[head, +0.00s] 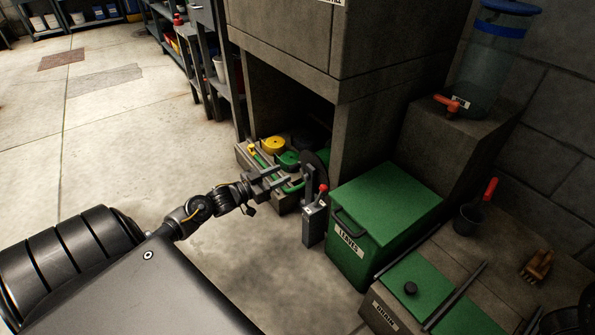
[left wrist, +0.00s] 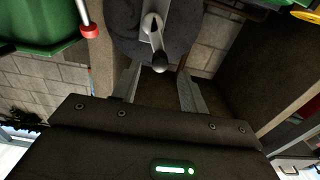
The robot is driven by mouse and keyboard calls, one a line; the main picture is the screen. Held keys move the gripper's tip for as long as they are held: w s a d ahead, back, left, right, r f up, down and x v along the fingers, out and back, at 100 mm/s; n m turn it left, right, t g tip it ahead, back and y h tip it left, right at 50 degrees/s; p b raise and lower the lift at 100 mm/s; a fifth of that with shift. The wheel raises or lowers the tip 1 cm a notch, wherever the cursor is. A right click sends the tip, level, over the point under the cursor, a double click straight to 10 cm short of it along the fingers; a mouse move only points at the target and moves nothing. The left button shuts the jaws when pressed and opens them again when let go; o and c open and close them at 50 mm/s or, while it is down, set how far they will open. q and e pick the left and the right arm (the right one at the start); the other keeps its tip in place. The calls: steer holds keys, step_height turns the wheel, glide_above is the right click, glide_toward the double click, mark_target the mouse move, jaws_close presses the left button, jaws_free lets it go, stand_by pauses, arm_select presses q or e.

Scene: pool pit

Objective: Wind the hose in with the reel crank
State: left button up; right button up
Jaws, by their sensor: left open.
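The dark round reel (head: 317,160) stands beside the low grey block under the cabinet, partly hidden. A piece of green hose (head: 293,187) shows near my gripper. My left gripper (head: 279,178) is open and points at the reel. In the left wrist view its fingers (left wrist: 159,72) lie to either side of the crank knob, with gaps; I cannot tell the depth between them. My right gripper is not in view.
A grey post (head: 313,224) with a red-knobbed lever (head: 323,188) stands close right of my gripper. A green leaves box (head: 383,218) is farther right. Yellow (head: 273,144) and green (head: 288,159) round items sit behind. The floor at left is clear.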

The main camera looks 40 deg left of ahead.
mark_target(299, 165)
arm_select(q)
steer(key=b+x, duration=0.3)
steer(key=x, duration=0.3)
steer(key=shift+f, duration=0.2)
steer(key=shift+w+d+r, duration=0.2)
steer(key=shift+w+d, duration=0.05)
steer(key=shift+w, duration=0.45)
steer(key=shift+c, duration=0.2)
steer(key=c, duration=0.8)
